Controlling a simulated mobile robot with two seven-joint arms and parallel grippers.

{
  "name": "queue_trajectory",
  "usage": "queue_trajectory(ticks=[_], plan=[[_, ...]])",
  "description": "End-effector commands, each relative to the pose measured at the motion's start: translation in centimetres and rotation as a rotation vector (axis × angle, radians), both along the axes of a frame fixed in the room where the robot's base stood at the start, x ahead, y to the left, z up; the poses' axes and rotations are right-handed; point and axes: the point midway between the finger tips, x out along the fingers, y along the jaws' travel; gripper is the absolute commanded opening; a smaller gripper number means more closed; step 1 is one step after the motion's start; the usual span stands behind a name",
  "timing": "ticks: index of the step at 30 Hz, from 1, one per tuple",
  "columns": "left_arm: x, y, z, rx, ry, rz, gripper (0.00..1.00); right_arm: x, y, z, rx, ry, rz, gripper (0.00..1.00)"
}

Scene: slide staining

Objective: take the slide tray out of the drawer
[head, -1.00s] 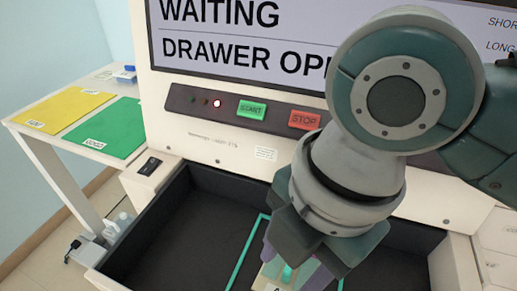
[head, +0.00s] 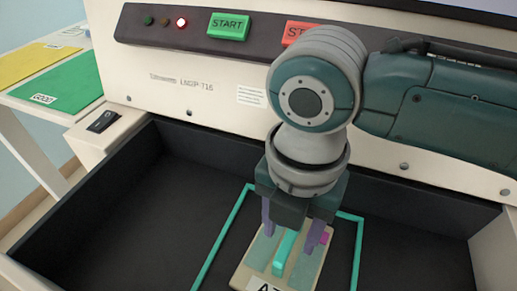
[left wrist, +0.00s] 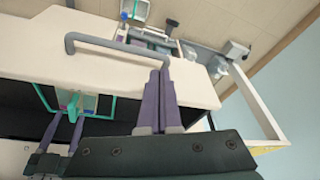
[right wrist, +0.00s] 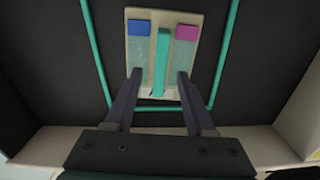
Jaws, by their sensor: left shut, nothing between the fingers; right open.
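The slide tray (head: 245,272) is a cream plate with a raised turquoise handle (head: 286,252) along its middle. It lies flat inside the turquoise outline on the dark drawer floor. In the right wrist view, slides with a blue and a magenta end lie either side of the handle (right wrist: 161,60). My right gripper (head: 291,238) points down over the tray, open, one finger on each side of the handle and apart from it. Its height above the tray is hard to tell. My left gripper (left wrist: 156,82) is shut and empty outside the drawer, near its grey front handle (left wrist: 118,46).
The open drawer (head: 130,215) has dark walls around the tray, with free floor to the left. The machine front above has a green START button (head: 229,26) and a lit red lamp (head: 182,22). A side table with a green mat (head: 62,85) stands at left.

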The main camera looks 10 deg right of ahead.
Motion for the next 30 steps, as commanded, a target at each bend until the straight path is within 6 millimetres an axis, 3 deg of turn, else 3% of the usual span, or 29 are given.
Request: queue_trajectory(ticks=[1,4,13,27,30], plan=[[0.0,0.1,-0.7,0.002,0.000,-0.002,0.00,-0.1,0.0,-1.2,-0.002,0.003,-0.001,0.55],[0.0,0.1,-1.1,0.004,0.000,-0.003,0.00,-0.1,0.0,-2.3,-0.002,0.002,-0.001,0.55],[0.0,0.2,-1.0,0.007,0.000,-0.004,0.00,-0.1,0.0,-2.6,-0.001,-0.001,0.001,0.54],[0.0,0.1,-1.0,0.003,0.000,-0.002,0.00,0.0,0.0,-2.6,-0.001,-0.002,0.000,0.01],[0.0,0.0,-1.0,0.000,0.000,0.000,0.00,0.0,0.0,-2.6,-0.001,-0.002,0.000,0.00]])
